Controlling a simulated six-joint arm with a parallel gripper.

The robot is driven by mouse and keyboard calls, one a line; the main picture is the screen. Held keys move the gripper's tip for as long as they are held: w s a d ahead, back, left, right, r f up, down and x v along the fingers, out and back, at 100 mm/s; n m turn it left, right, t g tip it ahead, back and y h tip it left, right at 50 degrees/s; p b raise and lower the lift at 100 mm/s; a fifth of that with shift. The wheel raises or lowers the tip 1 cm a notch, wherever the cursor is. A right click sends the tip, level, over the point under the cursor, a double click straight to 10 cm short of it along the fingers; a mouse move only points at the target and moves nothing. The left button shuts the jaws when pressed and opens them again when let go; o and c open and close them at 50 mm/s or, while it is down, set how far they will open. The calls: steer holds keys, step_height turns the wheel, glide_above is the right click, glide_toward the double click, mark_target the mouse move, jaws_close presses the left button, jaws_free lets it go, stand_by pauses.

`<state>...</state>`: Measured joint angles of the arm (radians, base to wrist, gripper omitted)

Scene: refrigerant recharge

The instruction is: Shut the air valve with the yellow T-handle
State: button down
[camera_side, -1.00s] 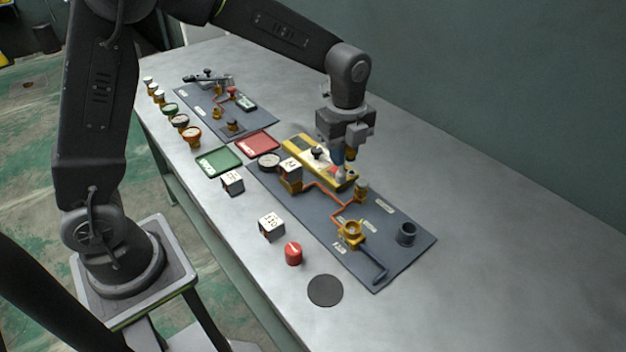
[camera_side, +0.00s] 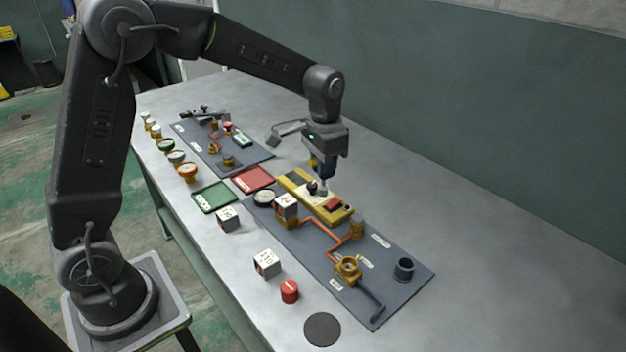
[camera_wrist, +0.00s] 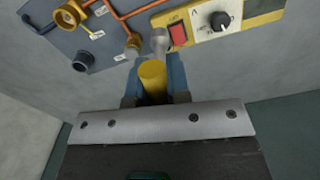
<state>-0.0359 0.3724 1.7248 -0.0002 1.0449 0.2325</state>
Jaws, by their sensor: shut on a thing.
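My gripper (camera_side: 322,172) is above the yellow unit on the near dark panel. In the wrist view its blue fingers are shut on a yellow cylindrical piece (camera_wrist: 153,80). A grey round-ended part (camera_wrist: 160,40) shows just beyond the fingertips; whether it belongs to the held piece I cannot tell for sure. I cannot make out a clear T-shape on the held piece. Brass fittings (camera_side: 357,224) stand along the orange pipe (camera_side: 318,230). No yellow T-handle on a valve can be told with certainty.
The yellow unit (camera_side: 297,180) has a black knob (camera_wrist: 220,21) and a red switch (camera_wrist: 178,34). A black cup (camera_side: 403,268), a brass ring fitting (camera_side: 347,268), white cubes (camera_side: 267,262) and a red cap (camera_side: 289,291) are nearby. The table to the right is clear.

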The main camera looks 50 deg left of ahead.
steer(key=s+d+n, duration=0.5)
steer(key=d, duration=0.9)
steer(key=shift+s+d+f, duration=0.1)
steer(key=shift+s+f, duration=0.05)
steer(key=shift+f, duration=1)
steer(key=shift+s+f, duration=0.1)
steer(key=shift+f, duration=1.05)
steer(key=shift+f, duration=1.15)
steer(key=m, duration=0.3)
steer(key=shift+m, duration=1.6)
